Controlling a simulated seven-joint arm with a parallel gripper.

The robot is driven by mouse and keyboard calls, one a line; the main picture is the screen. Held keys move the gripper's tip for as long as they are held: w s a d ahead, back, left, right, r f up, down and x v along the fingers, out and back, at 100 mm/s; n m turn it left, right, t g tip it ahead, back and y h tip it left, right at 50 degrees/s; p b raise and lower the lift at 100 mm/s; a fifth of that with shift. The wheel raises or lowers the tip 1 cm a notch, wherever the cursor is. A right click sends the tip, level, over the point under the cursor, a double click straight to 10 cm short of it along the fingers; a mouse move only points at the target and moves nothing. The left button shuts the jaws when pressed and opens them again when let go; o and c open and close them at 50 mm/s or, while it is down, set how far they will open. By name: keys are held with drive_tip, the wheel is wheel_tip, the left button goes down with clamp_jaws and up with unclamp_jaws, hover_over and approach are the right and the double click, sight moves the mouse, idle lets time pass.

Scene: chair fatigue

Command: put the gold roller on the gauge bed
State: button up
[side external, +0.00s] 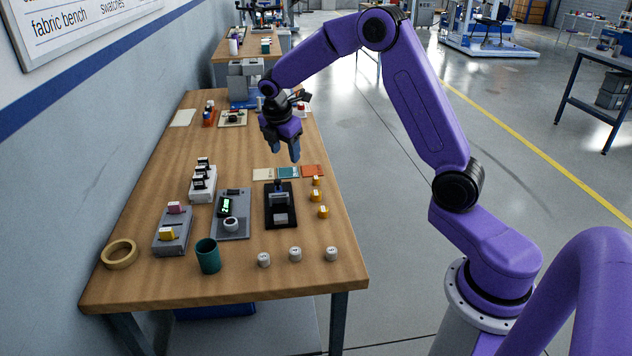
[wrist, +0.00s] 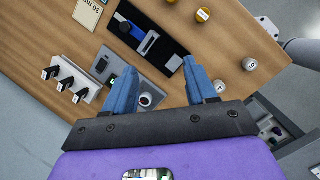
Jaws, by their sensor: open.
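Several small gold pieces with pale labels stand in a row on the right of the bench; the nearest is a gold roller (side external: 323,212), and one shows at the top of the wrist view (wrist: 203,15). A black device with a grey block on it, apparently the gauge bed (side external: 270,219), lies just left of them; it also shows in the wrist view (wrist: 174,63). My gripper (side external: 286,150) is open and empty, high above the bench behind both. Its blue fingers show in the wrist view (wrist: 162,88).
A teal cup (side external: 208,256), a tape ring (side external: 119,254) and white cylinders (side external: 295,254) stand in front. Flat swatches (side external: 288,172) lie behind.

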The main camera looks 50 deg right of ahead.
drive_tip(key=n+h, duration=0.1)
drive_tip(key=n, duration=0.1)
approach(316, 177)
drive_tip(key=shift+w+d+f+g, duration=0.2)
drive_tip(key=shift+d+f+g, duration=0.05)
drive_tip(key=shift+f, duration=0.35)
drive_tip(key=shift+w+d+f+g, duration=0.25)
drive_tip(key=shift+f, duration=0.35)
drive_tip(key=shift+x, duration=3.05)
drive_tip(key=shift+a, duration=0.1)
clamp_jaws()
